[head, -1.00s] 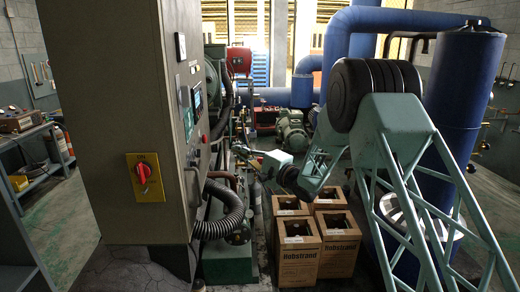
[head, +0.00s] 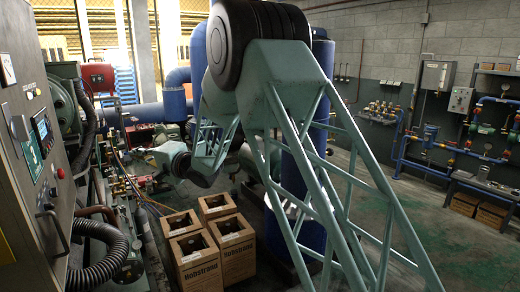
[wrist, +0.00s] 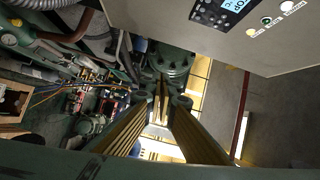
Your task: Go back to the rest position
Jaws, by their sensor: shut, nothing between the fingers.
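My gripper (wrist: 160,92) is in the wrist view, with its two ribbed, brass-coloured fingers closing together at the centre. It is shut and holds nothing. It hangs over the machinery, in front of a green cylindrical fitting (wrist: 172,58), apart from it as far as I can tell. In the head view my arm is folded down behind its big black joint, with the wrist low near the piping left of the cartons. The fingers are too small and dark to make out there.
A grey control cabinet (head: 32,150) stands close at left, with a ribbed black hose (head: 105,255) below it. Several Hobstrand cartons (head: 200,258) stand on the floor beneath my arm. Blue pipes rise behind. Open green floor (head: 440,245) lies at right, before a workbench and wall valves.

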